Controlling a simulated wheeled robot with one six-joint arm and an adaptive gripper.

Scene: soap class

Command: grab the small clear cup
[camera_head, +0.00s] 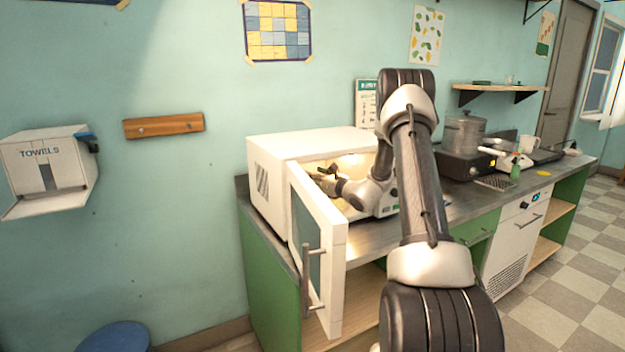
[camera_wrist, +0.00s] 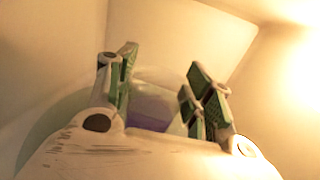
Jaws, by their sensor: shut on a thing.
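My gripper (camera_head: 328,183) is inside the lit white microwave (camera_head: 269,184), reaching in through its open front. In the wrist view my gripper (camera_wrist: 158,98) has its two green-padded fingers on either side of a small clear cup (camera_wrist: 152,106), shut on it. The cup looks see-through with a purple-tinted lower part. Its lower edge is hidden behind the wrist housing, and I cannot tell whether it touches the microwave floor. In the head view the cup cannot be made out.
The microwave door (camera_head: 318,258) stands open toward the front, left of my arm. The microwave walls are close around my gripper.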

